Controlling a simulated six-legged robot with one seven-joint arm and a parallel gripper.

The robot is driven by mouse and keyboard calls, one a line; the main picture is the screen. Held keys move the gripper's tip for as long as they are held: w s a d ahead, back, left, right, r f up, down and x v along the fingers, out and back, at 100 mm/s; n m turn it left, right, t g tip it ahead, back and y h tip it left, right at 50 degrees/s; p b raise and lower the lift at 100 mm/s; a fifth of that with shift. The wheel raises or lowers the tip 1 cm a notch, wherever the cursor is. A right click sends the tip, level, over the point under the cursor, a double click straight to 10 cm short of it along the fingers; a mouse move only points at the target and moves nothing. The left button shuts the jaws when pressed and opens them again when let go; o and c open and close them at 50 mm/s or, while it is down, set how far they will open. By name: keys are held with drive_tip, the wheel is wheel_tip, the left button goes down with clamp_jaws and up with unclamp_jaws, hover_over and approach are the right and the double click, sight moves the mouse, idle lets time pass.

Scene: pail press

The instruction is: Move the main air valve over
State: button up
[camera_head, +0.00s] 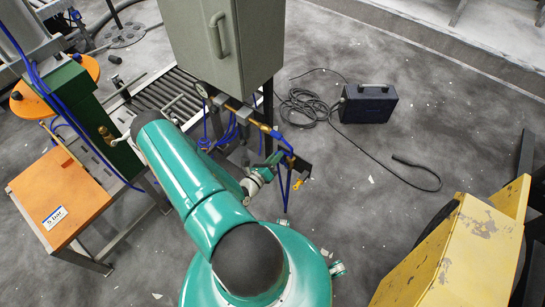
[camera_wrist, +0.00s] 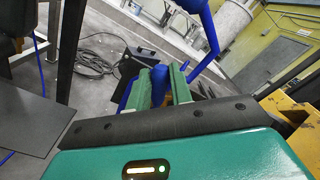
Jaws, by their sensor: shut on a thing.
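The main air valve shows in the head view as a blue lever (camera_head: 281,139) on a brass fitting, at the right end of the air line below the grey cabinet. My gripper (camera_head: 276,158) is at this lever, partly hidden behind my own arm. In the wrist view the green fingers of my gripper (camera_wrist: 160,78) are closed on a blue part, the valve's lever (camera_wrist: 158,88). The lever's far end and the valve body are hard to make out there.
A grey cabinet (camera_head: 222,45) stands just above the air line. A round gauge (camera_head: 203,90) sits at its left end. An orange-topped stand (camera_head: 60,196) is at left, a yellow machine (camera_head: 468,250) at right. A black box (camera_head: 368,103) with loose cable lies on the floor behind.

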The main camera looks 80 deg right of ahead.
sight(282, 161)
drive_tip(key=shift+s+a+r, duration=0.1)
drive_tip(key=shift+s+a, duration=0.05)
drive_tip(key=shift+s, duration=0.2)
drive_tip(key=shift+o, duration=0.4)
drive_tip(key=shift+s+a+r, duration=0.1)
drive_tip(key=shift+s+a, duration=0.15)
drive_tip(key=shift+s, duration=0.3)
drive_tip(key=shift+s+a+r, duration=0.1)
drive_tip(key=shift+s+a, duration=0.15)
drive_tip(key=shift+s, duration=0.3)
drive_tip(key=o, duration=0.8)
drive_tip(key=shift+o, duration=0.2)
drive_tip(key=shift+w, duration=0.1)
